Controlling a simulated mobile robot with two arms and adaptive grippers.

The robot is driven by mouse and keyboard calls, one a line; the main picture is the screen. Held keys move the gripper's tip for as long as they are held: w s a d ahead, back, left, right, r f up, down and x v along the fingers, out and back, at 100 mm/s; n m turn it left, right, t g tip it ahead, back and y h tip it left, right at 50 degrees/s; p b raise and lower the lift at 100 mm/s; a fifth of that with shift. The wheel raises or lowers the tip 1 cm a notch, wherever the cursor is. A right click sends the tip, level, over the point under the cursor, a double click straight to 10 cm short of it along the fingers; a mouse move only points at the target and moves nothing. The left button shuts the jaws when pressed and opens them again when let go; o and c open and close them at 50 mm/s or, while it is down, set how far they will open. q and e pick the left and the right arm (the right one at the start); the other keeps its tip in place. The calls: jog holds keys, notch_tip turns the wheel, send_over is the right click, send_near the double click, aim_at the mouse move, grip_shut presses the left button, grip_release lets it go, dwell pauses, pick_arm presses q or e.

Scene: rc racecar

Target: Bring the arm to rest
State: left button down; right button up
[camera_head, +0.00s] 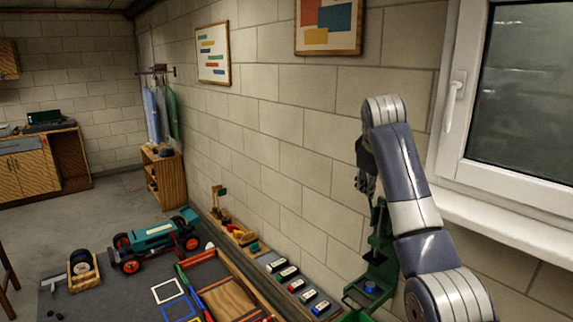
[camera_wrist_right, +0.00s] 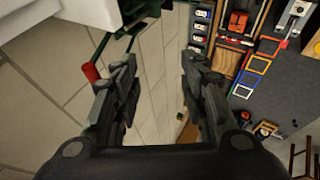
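My right arm rises from the lower right in the head view, bends at the top and points its right gripper (camera_head: 367,180) down beside the block wall. In the right wrist view the right gripper (camera_wrist_right: 158,95) has its two fingers wide apart, with nothing between them but the wall behind. The gripper is above a green stand-like tool (camera_head: 381,250), which shows partly at the top left of the wrist view with a red knob (camera_wrist_right: 90,72). My left arm and left gripper are not in either view.
A teal racecar (camera_head: 155,236) with red wheels stands on the grey bench. Near it are a wooden box with tires (camera_head: 83,268), an open wooden tray (camera_head: 228,298) and several small cases (camera_head: 297,285). A window (camera_head: 515,110) with a white sill is close to the right arm.

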notch_tip(320, 180, down, 33)
jog(key=m+g+b, duration=0.1)
jog(key=g+b, duration=0.1)
jog(key=s+f+m+b, duration=0.1)
jog(key=s+f, duration=0.4)
jog(key=f, duration=0.5)
jog(key=s+d+f+g+y, duration=0.1)
jog(key=s+f, duration=0.4)
jog(key=f, duration=0.4)
jog(key=s+f+m+b, duration=0.1)
jog(key=s+f, duration=0.4)
jog(key=f, duration=0.5)
jog(key=s+f+m+g+b, duration=0.1)
jog(key=s+f, duration=0.9)
jog(key=s, duration=0.2)
jog(key=s+f+g, duration=0.1)
jog(key=s+f, duration=0.9)
jog(key=s, duration=0.3)
pick_arm(q)
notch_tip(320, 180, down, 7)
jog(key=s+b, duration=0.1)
jog(key=shift+b, duration=0.35)
pick_arm(e)
jog(key=s+f+m, duration=0.1)
jog(key=s+f, duration=0.3)
jog(key=s, duration=1)
jog(key=s+d+f+m+g+y, duration=0.1)
jog(key=s+f, duration=0.3)
jog(key=s, duration=1)
jog(key=shift+d, duration=0.25)
